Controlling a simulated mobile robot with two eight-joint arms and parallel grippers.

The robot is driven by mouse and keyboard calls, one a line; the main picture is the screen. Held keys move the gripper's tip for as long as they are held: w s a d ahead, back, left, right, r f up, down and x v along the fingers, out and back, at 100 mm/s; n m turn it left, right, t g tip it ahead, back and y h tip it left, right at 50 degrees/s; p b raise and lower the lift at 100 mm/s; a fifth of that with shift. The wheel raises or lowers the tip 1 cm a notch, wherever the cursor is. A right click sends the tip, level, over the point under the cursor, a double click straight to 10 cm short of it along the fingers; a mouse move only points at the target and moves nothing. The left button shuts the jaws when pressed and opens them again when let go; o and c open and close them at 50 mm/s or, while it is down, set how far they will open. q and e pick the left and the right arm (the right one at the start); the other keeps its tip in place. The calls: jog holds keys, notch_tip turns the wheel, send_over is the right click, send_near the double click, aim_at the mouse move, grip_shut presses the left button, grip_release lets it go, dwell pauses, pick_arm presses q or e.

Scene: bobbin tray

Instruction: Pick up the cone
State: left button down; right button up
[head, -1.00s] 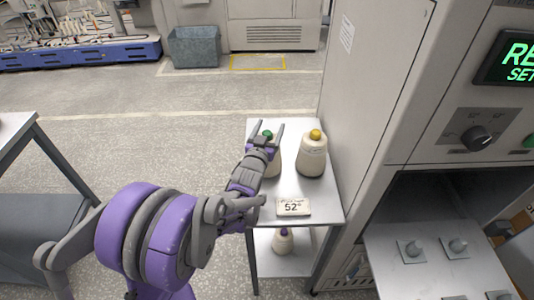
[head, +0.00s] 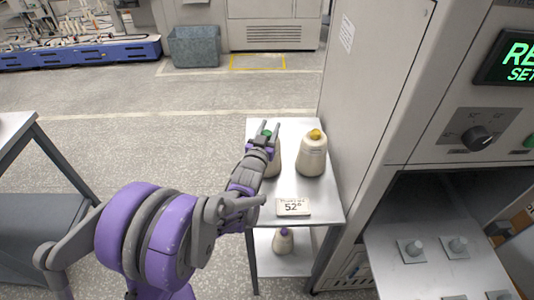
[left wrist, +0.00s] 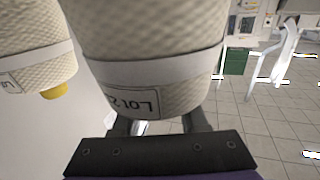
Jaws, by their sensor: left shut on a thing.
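A pale yarn cone with a green top (head: 273,165) stands on the upper shelf of a small metal stand. My left gripper (head: 264,137) is shut on this cone, with a finger on either side near its top. In the left wrist view the cone (left wrist: 145,35) fills the upper middle, with a pale band and a lot label, and the gripper's dark fingers (left wrist: 160,124) show below it. A second pale cone with a yellow top (head: 312,158) stands to the right, apart from the gripper. My right gripper is not in view.
The metal stand (head: 328,208) carries a small "52°" card (head: 293,207). A purple-topped cone (head: 283,241) is on its lower shelf. A tall cabinet (head: 375,90) rises close on the right, with a pegged tray (head: 425,275) below.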

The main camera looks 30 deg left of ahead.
pick_arm(q)
jog(key=shift+r, duration=0.15)
dwell(0.7)
notch_tip(320, 180, up, 10)
jog(key=p, duration=0.1)
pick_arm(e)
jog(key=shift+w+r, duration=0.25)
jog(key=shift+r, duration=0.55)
pick_arm(q)
notch_tip(320, 180, up, 20)
jog(key=p, duration=0.4)
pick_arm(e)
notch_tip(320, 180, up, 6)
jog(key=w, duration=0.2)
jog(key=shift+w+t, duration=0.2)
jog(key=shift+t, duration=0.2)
